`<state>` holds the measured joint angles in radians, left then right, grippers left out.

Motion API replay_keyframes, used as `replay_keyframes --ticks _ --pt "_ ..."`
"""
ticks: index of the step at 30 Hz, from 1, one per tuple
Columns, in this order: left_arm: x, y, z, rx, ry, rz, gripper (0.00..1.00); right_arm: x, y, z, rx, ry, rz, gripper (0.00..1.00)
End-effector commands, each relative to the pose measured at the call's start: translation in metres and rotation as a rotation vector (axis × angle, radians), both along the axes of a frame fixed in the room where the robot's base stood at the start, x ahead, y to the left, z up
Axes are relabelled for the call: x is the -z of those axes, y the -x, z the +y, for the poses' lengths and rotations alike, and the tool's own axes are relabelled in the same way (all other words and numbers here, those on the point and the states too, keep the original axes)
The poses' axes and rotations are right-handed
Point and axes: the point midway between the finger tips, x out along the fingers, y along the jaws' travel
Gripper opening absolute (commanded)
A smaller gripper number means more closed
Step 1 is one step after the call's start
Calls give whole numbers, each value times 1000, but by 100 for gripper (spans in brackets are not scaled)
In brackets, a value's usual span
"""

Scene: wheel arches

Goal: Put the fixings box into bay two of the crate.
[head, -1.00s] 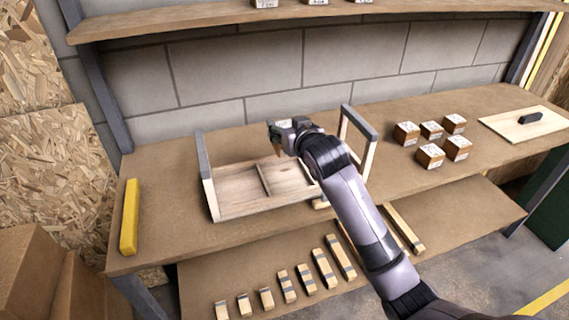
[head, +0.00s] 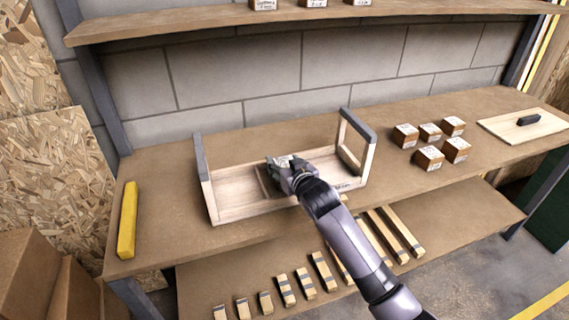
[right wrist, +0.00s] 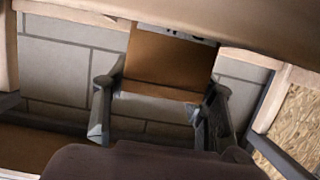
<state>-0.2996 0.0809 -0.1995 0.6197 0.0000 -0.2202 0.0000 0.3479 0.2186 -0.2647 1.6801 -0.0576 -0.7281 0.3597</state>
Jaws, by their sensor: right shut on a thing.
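The open wooden crate (head: 243,210) stands on the bench, with an upright frame at each end and a divider (head: 264,181) inside. My right gripper (head: 284,162) is low over the crate, at and just right of that divider. In the right wrist view its fingers (right wrist: 155,112) are shut on a brown box (right wrist: 165,62), which I take as the fixings box. In the head view my gripper hides most of the box, so I cannot tell whether it touches the crate floor. My left gripper is not in view.
Several small brown boxes (head: 428,157) stand right of the crate, beside a pale board with a dark handle (head: 530,118). A yellow bar (head: 127,220) lies at the bench's left end. Wooden blocks (head: 304,283) lie on the lower shelf. Boxes (head: 313,3) sit on the upper shelf.

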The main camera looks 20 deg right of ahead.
Motion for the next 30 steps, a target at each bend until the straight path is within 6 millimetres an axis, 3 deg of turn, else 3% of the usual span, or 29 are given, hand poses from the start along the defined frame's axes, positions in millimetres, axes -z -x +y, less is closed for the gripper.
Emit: replay_keyframes --ticks 5,6,15,25,30 --pt "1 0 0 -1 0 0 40 -2 -1 0 -1 -2 -8 0" --pt "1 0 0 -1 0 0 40 3 0 0 0 -1 0 52" --pt "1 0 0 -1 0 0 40 2 0 0 0 0 0 71" --pt "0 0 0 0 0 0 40 -1 0 0 0 0 -1 71" --pt "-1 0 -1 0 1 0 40 -6 18 -1 -1 -1 0 71"
